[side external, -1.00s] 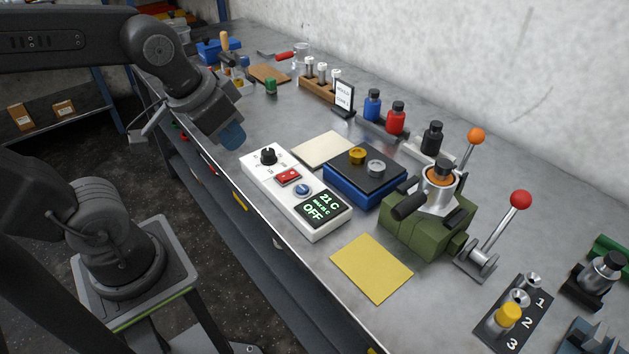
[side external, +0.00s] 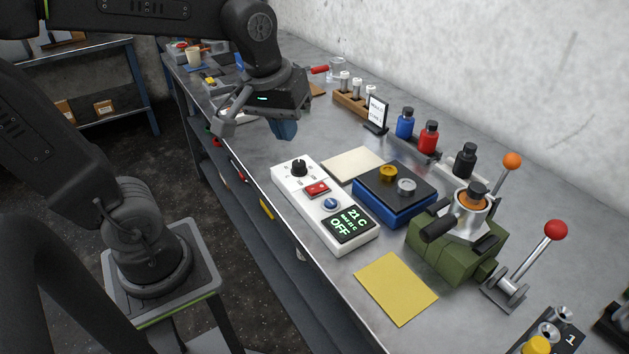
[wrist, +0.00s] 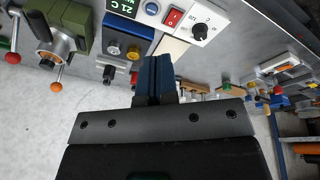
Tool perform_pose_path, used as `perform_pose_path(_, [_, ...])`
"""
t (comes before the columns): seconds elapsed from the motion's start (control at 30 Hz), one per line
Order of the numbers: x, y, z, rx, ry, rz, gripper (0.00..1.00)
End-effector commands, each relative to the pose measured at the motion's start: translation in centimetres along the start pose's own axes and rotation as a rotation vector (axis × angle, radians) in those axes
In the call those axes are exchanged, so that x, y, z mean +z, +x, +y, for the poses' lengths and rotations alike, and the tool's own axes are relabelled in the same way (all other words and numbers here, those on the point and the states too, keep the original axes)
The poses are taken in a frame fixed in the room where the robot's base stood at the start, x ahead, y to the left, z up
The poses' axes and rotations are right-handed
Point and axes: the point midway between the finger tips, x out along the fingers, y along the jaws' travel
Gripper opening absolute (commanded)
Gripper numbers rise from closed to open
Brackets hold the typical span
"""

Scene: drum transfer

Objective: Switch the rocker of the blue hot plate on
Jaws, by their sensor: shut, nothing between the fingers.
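The blue hot plate (side external: 370,208) has a black top bearing a brass and a silver piece; it also shows in the wrist view (wrist: 134,31). Left of it in the side view lies a white control box (side external: 310,217) with a black knob (side external: 299,168), a red rocker (side external: 317,188), a blue button (side external: 331,204) and a display (side external: 348,224) reading 21 C and OFF. The rocker shows in the wrist view too (wrist: 174,16). My gripper (side external: 284,130), with blue fingers, is shut and empty, above the bench beyond the knob end of the box, apart from it.
A cream sheet (side external: 352,164) lies behind the box and a yellow sheet (side external: 396,287) in front. A green device (side external: 450,250) with a metal cup stands right of the hot plate, near two levers. Bottles (side external: 428,137) and a tube rack (side external: 352,104) stand at the back.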

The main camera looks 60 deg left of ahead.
Motion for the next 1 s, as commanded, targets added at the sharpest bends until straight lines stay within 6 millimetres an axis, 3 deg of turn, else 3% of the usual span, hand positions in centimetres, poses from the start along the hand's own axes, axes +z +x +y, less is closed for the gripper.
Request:
perform_pose_path(0.3, [-6.5, 4.1, 0.7, -0.181, -0.569, -0.160, 0.00])
perform_pose_path(0.5, [-9.2, 6.8, 0.5, -0.289, -0.836, -0.206, 0.00])
perform_pose_path(0.7, [-10.3, 8.1, 0.3, -0.342, -0.956, -0.219, 0.00])
perform_pose_path(1.0, [-10.4, 8.2, 0.3, -0.347, -0.970, -0.219, 0.00])
